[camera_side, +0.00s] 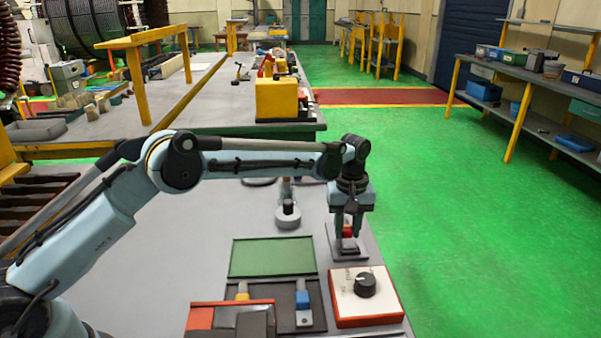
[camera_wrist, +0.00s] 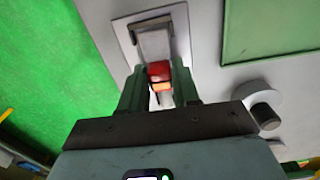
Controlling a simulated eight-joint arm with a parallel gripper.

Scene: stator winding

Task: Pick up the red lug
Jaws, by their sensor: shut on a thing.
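The red lug (camera_side: 348,231) is between the fingers of my gripper (camera_side: 347,222), low over a small grey plate (camera_side: 358,253) near the table's right edge. In the wrist view the red lug (camera_wrist: 159,72) shows between the two dark fingers of my gripper (camera_wrist: 160,84), with an orange part on its near side. My gripper is shut on it. Part of the lug is hidden by the fingers, and I cannot tell whether it still touches the plate or the grey block (camera_wrist: 155,42) beside it.
A white and red box with a black knob (camera_side: 365,284) stands in front of the plate. A round grey stand (camera_side: 288,217) is behind.

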